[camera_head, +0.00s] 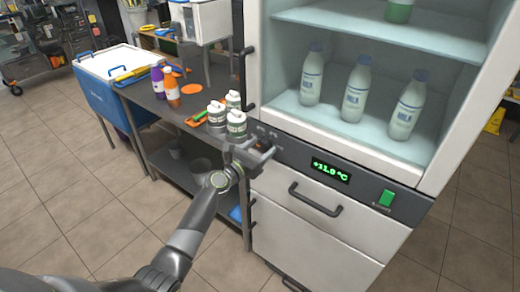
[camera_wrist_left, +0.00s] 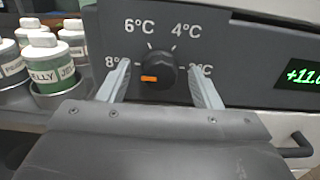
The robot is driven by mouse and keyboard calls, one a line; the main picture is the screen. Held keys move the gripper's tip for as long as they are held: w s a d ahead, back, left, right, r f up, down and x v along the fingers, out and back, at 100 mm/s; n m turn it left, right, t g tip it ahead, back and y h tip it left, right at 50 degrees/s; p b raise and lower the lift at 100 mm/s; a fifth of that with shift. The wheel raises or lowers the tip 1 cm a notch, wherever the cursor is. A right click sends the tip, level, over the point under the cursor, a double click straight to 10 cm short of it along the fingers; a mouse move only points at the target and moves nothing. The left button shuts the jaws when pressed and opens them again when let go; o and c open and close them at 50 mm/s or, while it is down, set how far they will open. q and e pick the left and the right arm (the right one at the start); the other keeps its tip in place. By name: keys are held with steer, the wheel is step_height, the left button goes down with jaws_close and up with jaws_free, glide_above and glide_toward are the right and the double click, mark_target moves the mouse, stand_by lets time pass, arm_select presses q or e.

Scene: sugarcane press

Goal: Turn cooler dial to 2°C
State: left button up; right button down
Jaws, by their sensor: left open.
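The cooler dial (camera_wrist_left: 157,68) is a black round knob on the dark grey panel in the left wrist view. Its orange mark (camera_wrist_left: 149,78) points to the lower left, below the 8°C label. The labels 8°C, 6°C, 4°C and 2°C run around it from left to right. My left gripper (camera_wrist_left: 160,73) is open, one finger on each side of the dial, with visible gaps to the knob. In the head view, my left gripper (camera_head: 262,148) is at the panel's left end and hides the dial. The green display (camera_head: 331,171) reads about +11.0 °C. My right gripper is not in view.
White bottles (camera_head: 356,90) stand inside the cooler (camera_head: 405,160) above the panel. A green switch (camera_head: 386,198) is at the panel's right. Jelly jars (camera_head: 236,124) stand on the table just left of the gripper. A drawer handle (camera_head: 315,200) sticks out below the panel.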

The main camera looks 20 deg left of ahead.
arm_select(q)
steer(key=c, duration=1)
